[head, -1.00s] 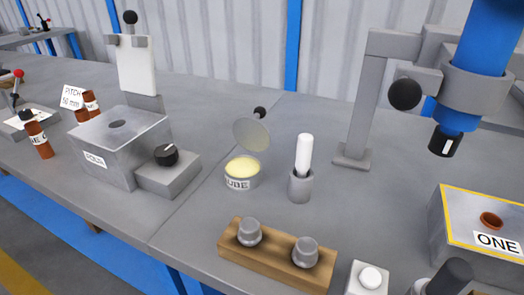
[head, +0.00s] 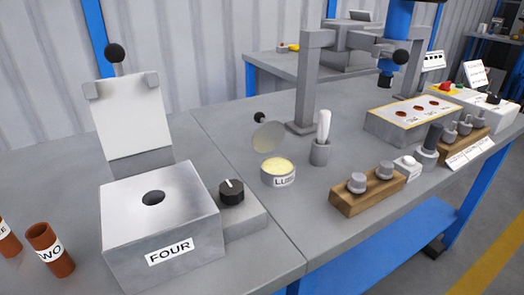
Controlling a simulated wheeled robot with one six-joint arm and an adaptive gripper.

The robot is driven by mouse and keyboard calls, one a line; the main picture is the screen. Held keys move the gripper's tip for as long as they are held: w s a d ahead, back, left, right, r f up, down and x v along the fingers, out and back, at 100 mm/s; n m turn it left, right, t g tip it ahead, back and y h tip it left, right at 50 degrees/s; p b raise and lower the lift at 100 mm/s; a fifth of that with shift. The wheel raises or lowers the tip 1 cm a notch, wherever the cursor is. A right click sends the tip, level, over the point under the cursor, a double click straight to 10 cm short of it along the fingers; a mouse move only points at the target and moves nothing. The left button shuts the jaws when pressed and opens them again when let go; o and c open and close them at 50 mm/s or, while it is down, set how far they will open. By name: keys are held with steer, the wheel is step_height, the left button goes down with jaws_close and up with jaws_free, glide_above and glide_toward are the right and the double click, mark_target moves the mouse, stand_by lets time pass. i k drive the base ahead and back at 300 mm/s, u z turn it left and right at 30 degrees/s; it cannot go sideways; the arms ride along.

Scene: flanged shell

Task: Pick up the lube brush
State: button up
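The lube brush (head: 324,126) shows as a white, upright handle standing in a small grey cup (head: 320,153). Its lower end is hidden inside the cup. Just left of it is an open round tin (head: 278,178) labelled LUBE, with pale yellow contents. The tin's round lid (head: 268,137) is tipped up behind it. My gripper is not in view, so its state does not show.
A grey box (head: 160,215) labelled FOUR, with a knob unit (head: 232,192), stands at front left. Red-brown tubes (head: 50,250) are beside it. A grey stand (head: 303,85) rises behind the brush. A wooden block (head: 350,206) with two grey pieces is at front right.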

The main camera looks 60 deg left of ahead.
mark_target(325, 116)
steer(key=k, duration=0.35)
steer(key=u, duration=0.75)
